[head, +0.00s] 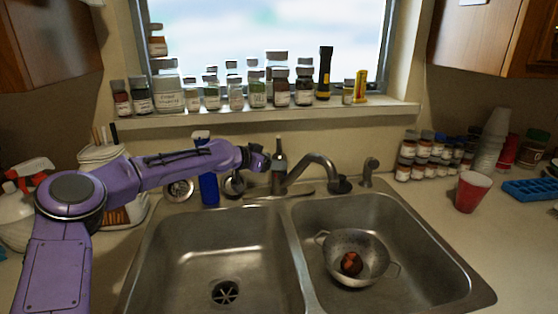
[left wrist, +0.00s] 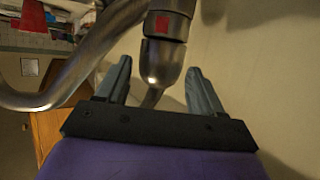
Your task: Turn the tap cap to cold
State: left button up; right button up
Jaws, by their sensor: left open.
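The tap stands behind the double sink, its curved spout (head: 315,160) reaching over toward the right basin. Its dark upright cap (head: 279,158) is left of the spout. In the left wrist view the metal cap (left wrist: 163,55) bears a red square mark facing the camera, and the spout (left wrist: 85,62) curves off to the left. My left gripper (head: 263,159) is at the left side of the cap. Its two grey fingers (left wrist: 158,85) are open, with the cap showing between them; I cannot tell whether they touch it. My right gripper is not in view.
A blue bottle (head: 209,188) stands under my left arm. A colander (head: 356,258) with a reddish-brown item sits in the right basin. Several jars (head: 282,92) line the sill. A red cup (head: 471,191) and more jars stand at right. The left basin (head: 220,245) is empty.

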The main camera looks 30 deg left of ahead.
pick_arm(q)
jog(key=x, duration=0.3)
jog(key=shift+w, duration=0.1)
jog(key=shift+w+d+f, duration=0.1)
jog(key=shift+w+f, duration=0.05)
jog(key=shift+w, duration=0.15)
jog(key=shift+w, duration=0.1)
jog(key=c, duration=0.7)
jog(key=shift+n+y+p, duration=0.4)
jog(key=shift+p, duration=0.45)
jog(key=n+y+p, duration=0.1)
jog(key=p, duration=0.1)
jog(key=n+y+p, duration=0.1)
jog(key=y+p, duration=0.1)
jog(key=p, duration=0.1)
jog(key=n+y+p, duration=0.2)
jog(key=p, duration=0.1)
jog(key=shift+r+t, duration=0.3)
jog(key=shift+t, duration=0.1)
jog(key=shift+f+n+y+p, duration=0.3)
jog(key=shift+n+y+p, duration=0.4)
jog(key=shift+p, duration=0.2)
